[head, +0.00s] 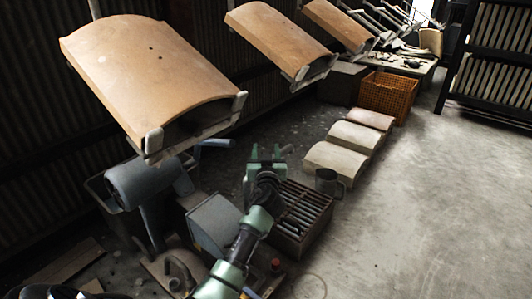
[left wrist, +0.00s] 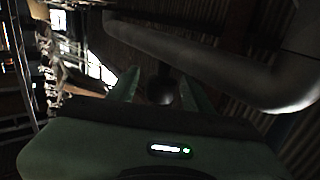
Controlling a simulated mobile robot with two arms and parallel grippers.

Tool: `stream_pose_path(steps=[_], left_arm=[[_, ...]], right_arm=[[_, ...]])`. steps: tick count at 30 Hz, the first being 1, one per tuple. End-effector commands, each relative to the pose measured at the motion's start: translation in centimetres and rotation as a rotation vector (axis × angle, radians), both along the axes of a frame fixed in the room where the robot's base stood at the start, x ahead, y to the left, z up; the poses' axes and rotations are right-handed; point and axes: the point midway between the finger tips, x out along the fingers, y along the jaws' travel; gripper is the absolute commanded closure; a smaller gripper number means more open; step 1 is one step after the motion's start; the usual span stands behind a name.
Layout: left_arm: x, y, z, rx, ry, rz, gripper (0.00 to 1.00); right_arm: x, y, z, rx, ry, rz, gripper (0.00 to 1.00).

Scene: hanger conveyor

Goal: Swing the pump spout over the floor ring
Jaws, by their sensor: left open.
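The blue-grey pump (head: 145,183) stands at the lower left of the head view. A grey pipe end, apparently its spout (head: 216,143), pokes out to the right behind the front hanging tile. A thick grey bent pipe, likely the same spout (left wrist: 200,52), crosses the upper part of the left wrist view. My left gripper (head: 265,156) is open, right of that pipe end and apart from it in the head view. A dark round knob (left wrist: 161,91) shows between its fingers in the wrist view; its contact is unclear. A faint floor ring (head: 309,286) lies at the bottom. My right gripper is not visible.
Curved orange tiles (head: 150,75) hang on carriers along the wall. Pale tiles (head: 335,160) and an orange basket (head: 388,95) lie beyond. Floor at right is clear.

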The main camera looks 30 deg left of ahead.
Motion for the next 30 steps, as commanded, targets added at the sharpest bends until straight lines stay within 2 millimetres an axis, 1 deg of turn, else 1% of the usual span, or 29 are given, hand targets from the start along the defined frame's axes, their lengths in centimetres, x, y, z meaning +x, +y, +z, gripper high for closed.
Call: stream_pose_path(steps=[1,4,13,14,15,17,18,19,30], left_arm=[[0.54,0.36,-0.17,0.002,0.000,0.000,0.50],[1.12,0.74,-0.13,0.002,0.001,-0.001,0.50],[1.37,0.88,0.00,0.001,0.001,-0.001,0.50],[1.36,0.88,0.00,0.001,0.001,-0.001,0.55],[1.36,0.88,-0.01,0.001,0.001,-0.001,0.67],[1.35,0.88,-0.02,0.001,0.001,-0.001,0.83],[1.35,0.88,-0.02,0.001,0.001,-0.001,0.94],[1.35,0.88,-0.02,0.001,0.001,-0.001,1.00],[1.33,0.87,-0.07,0.000,0.001,-0.001,1.00]], right_arm=[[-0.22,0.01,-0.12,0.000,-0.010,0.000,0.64],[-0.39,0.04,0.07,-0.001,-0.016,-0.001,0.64],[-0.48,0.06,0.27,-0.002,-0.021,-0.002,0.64],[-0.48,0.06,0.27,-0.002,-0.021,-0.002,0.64],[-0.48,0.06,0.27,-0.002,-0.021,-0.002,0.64],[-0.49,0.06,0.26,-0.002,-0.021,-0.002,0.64],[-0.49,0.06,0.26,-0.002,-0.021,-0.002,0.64],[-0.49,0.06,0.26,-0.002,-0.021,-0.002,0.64],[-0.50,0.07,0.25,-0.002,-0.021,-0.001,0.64]])
